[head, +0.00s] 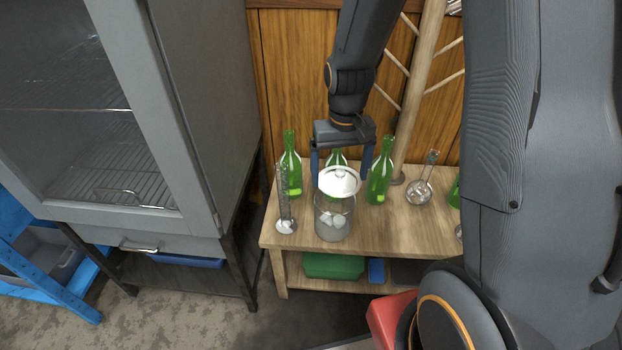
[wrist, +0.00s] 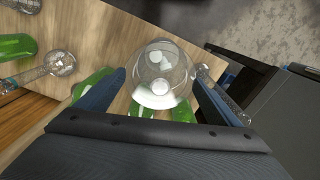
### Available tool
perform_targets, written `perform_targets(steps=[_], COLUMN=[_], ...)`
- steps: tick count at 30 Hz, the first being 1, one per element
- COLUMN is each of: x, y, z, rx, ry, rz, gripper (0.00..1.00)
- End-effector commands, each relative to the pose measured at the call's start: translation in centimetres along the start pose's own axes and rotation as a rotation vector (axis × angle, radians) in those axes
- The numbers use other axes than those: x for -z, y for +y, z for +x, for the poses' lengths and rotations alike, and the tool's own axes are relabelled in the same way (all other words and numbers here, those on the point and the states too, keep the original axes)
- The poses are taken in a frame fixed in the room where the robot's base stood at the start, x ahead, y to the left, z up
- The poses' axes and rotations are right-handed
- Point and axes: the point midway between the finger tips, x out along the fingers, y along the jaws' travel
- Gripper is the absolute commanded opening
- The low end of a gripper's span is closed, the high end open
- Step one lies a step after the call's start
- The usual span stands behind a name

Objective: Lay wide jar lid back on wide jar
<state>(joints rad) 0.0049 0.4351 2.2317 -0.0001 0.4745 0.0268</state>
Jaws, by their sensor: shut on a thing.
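The wide jar (head: 333,218) is a clear glass cylinder with white lumps inside, standing upright on the wooden table. The wide jar lid (head: 339,184) is a pale glass disc with a small knob. My gripper (head: 340,174) points down with its two blue fingers on either side of the lid, holding it level at the jar's mouth. I cannot tell whether the lid touches the rim. In the wrist view, the jar's contents (wrist: 156,58) show through the round lid (wrist: 160,88) between the fingers.
Green bottles (head: 290,168) (head: 380,172) stand close behind and beside the jar. A measuring cylinder (head: 284,205) is just left of it, and a glass flask (head: 420,190) is to the right. A grey cabinet (head: 190,110) stands left.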

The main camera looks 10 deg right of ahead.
Motion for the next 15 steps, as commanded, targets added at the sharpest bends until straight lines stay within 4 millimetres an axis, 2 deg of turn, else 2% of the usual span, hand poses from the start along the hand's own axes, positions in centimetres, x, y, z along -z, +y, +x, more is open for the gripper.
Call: perform_targets(steps=[7,15], x=[0.49,0.81], y=[0.03,-0.22], z=[-0.94,-0.57], rx=[-0.001,-0.002], ry=[-0.004,-0.004], rz=[0.187,0.448], gripper=[0.64,0.64])
